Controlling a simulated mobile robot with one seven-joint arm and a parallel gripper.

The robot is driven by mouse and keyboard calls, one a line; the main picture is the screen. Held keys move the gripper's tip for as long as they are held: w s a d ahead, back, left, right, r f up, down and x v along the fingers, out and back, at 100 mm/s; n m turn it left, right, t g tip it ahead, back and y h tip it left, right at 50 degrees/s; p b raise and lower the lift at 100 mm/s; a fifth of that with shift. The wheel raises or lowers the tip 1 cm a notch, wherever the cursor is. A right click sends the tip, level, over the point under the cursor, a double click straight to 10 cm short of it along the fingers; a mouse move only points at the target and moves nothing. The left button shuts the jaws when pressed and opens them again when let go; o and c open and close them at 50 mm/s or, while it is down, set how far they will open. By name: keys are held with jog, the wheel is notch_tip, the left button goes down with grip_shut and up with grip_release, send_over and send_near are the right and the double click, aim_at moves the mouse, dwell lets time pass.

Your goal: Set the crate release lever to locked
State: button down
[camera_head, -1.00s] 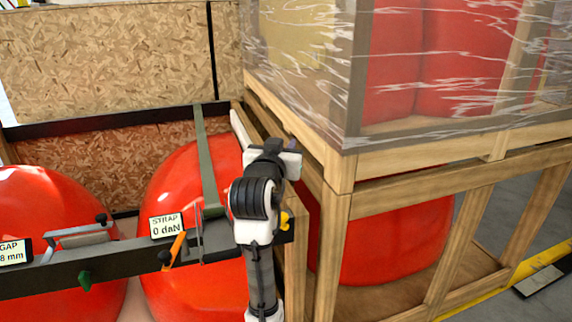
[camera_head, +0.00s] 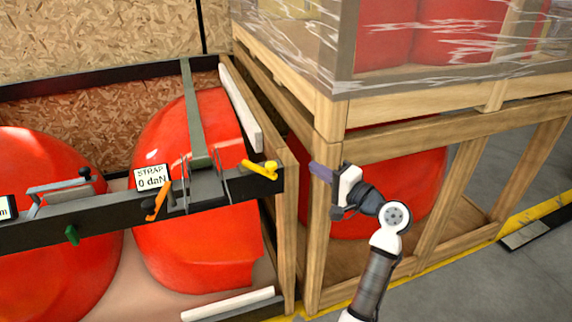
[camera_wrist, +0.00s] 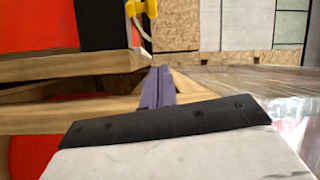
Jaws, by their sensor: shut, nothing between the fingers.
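A yellow lever (camera_head: 262,169) sits at the right end of the black beam (camera_head: 90,218), lying roughly along it. It looks like the release lever, though no label for it is readable. It also shows at the top of the wrist view (camera_wrist: 140,9), partly cut off. My gripper (camera_head: 316,170) is right of the lever and apart from it, in front of the wooden crate (camera_head: 322,215). Its purple fingers (camera_wrist: 158,88) are shut and empty, pointing toward the crate's corner post and the beam end.
An orange handle (camera_head: 158,201), a green tab (camera_head: 72,235) and a "STRAP 0 daN" sign (camera_head: 151,178) are on the beam. Red nosecones (camera_head: 198,248) stand behind it. A plastic-wrapped crate (camera_head: 420,50) is stacked above the wooden crate. Grey floor (camera_head: 500,285) is open at right.

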jog(key=w+a+p, duration=0.3)
jog(key=a+p, duration=0.1)
jog(key=a, duration=0.4)
jog(key=shift+w+a+p, duration=0.25)
jog(key=shift+p, duration=0.15)
jog(key=shift+s, duration=0.1)
